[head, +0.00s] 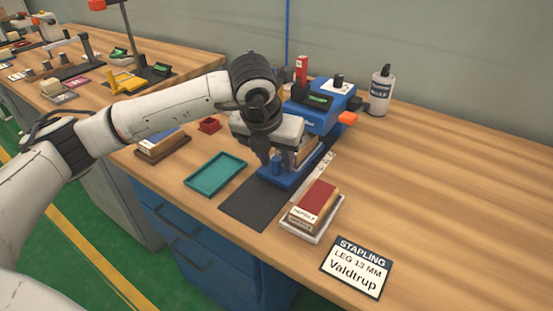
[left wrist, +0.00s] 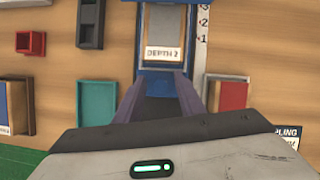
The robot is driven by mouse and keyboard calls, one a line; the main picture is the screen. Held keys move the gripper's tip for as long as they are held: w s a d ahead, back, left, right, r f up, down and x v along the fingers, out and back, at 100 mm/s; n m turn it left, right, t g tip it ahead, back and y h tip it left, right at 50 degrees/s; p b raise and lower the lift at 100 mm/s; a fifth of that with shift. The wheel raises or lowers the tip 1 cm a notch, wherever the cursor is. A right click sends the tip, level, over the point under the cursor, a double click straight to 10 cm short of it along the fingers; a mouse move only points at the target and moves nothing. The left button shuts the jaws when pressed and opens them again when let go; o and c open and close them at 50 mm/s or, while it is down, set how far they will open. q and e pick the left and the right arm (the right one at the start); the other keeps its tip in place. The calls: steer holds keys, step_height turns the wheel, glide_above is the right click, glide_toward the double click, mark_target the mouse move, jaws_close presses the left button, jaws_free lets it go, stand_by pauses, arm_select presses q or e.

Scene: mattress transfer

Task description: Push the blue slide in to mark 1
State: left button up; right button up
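The blue slide (head: 287,178) sits at the front of the blue stapling machine (head: 325,113), above a dark mat. It also shows in the left wrist view (left wrist: 158,76) as a blue band just beyond my fingertips. A block labelled "DEPTH 2" (left wrist: 165,28) lies behind that band. A white scale (left wrist: 201,40) with marks 1, 2 and 3 runs along the right side; the band lies on the near side of mark 1. Contact is unclear.
A teal tray (head: 215,175) lies left of the dark mat (head: 245,206). A red-topped block (head: 315,200) in a pale tray stands to the right, near the stapling sign (head: 357,267). A bottle (head: 380,92) stands behind. The table's right side is clear.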

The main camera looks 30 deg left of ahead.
arm_select(q)
steer(key=v, duration=1)
steer(key=shift+r, duration=0.15)
